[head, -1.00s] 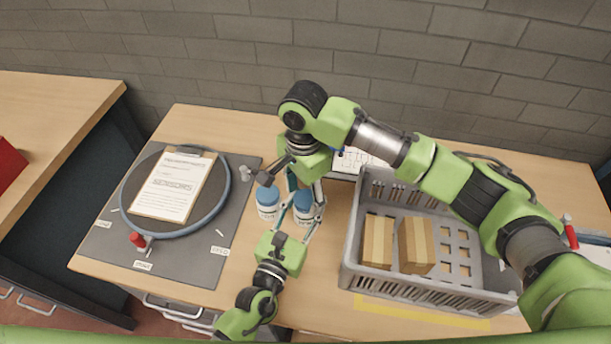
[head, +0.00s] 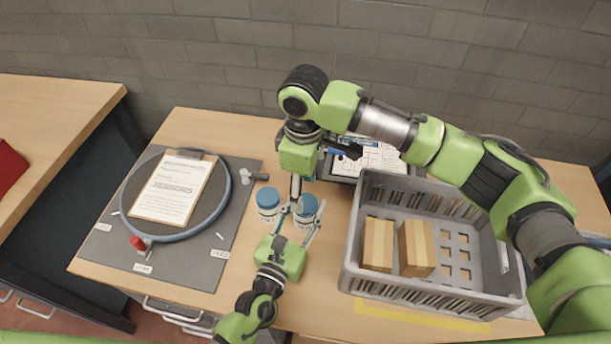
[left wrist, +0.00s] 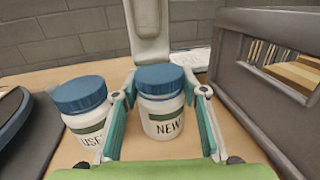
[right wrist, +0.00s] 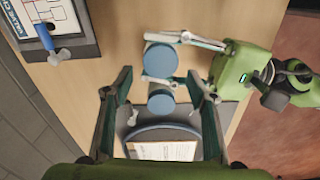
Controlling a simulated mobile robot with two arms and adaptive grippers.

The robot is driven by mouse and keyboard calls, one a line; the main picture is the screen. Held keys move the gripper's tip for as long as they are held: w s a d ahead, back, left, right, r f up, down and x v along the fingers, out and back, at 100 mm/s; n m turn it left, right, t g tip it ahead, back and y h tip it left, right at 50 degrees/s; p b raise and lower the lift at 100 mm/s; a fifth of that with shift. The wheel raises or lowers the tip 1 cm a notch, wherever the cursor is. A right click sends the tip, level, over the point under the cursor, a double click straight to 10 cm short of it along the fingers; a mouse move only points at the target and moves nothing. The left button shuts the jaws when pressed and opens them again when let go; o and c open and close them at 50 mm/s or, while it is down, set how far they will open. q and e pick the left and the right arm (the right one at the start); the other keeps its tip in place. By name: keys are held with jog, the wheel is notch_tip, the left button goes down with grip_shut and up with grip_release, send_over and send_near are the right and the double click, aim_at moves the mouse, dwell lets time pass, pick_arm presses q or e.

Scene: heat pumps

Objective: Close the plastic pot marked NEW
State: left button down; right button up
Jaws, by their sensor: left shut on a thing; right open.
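The NEW pot (left wrist: 163,122) is white with a green band and a blue lid (left wrist: 159,80) lying level on its top. In the head view it is the right one of two pots (head: 306,212). My left gripper (head: 305,215) is shut on its body, one finger on each side. My right gripper (head: 297,188) is open and points down above the pots. In the right wrist view its fingers stand apart, and the NEW lid (right wrist: 161,60) shows beyond the tips. Whether the lid is fully tight cannot be told.
The USED pot (left wrist: 90,128), also blue-lidded, stands close on the left. A grey crate (head: 350,268) with cardboard boxes is on the right. A grey mat (head: 205,265) with a ring and clipboard (head: 172,190) lies left. A board with a drawing (head: 380,158) is behind.

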jog(key=n, duration=0.4)
jog(key=shift+r, duration=0.3)
jog(key=n, duration=0.4)
jog(key=shift+r, duration=0.25)
jog(key=n, duration=0.4)
jog(key=shift+r+n, duration=0.3)
jog(key=n, duration=0.3)
jog(key=shift+d+r+n, duration=0.1)
jog(key=shift+r+n, duration=0.1)
jog(key=shift+n, duration=0.2)
jog(key=n, duration=0.4)
jog(key=shift+r, duration=0.25)
jog(key=n, duration=0.4)
jog(key=shift+s+r, duration=0.1)
jog(key=shift+r, duration=0.15)
jog(key=n, duration=0.4)
jog(key=shift+d+r, duration=0.1)
jog(key=shift+r, duration=0.1)
jog(key=n, duration=0.4)
jog(key=shift+s+r, duration=0.1)
jog(key=shift+r, duration=0.15)
